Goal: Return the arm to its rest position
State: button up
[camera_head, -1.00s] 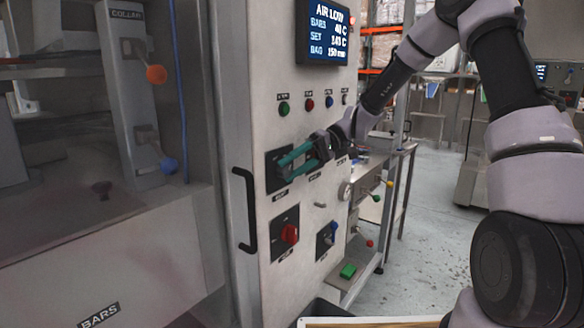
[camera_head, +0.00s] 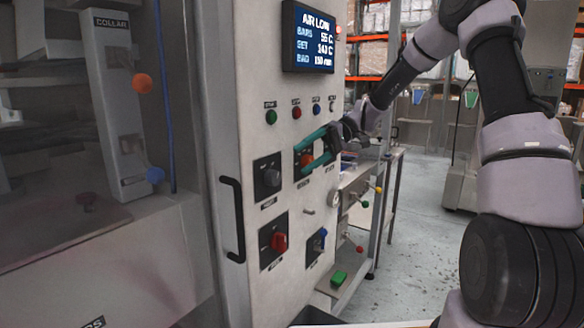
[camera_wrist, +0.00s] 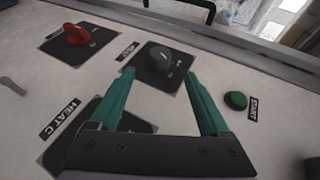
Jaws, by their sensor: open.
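My gripper (camera_head: 301,160) is open and empty, with two teal fingers, in front of the pale control panel (camera_head: 245,95). It partly covers a red-orange knob (camera_head: 307,159) in the head view. The black knob (camera_head: 268,178) stands clear to the left of the fingers. In the wrist view my gripper (camera_wrist: 158,74) has its fingertips on either side of the black knob's (camera_wrist: 160,57) lower area in the picture. No contact is visible there. My arm reaches in from the upper right, bent at the elbow.
A black door handle (camera_head: 231,218) sticks out at the panel's left. A green button (camera_head: 271,117) is above. A shelf frame (camera_head: 375,215) stands right of the panel; open floor (camera_head: 415,250) lies beyond.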

jog(key=shift+v, duration=1)
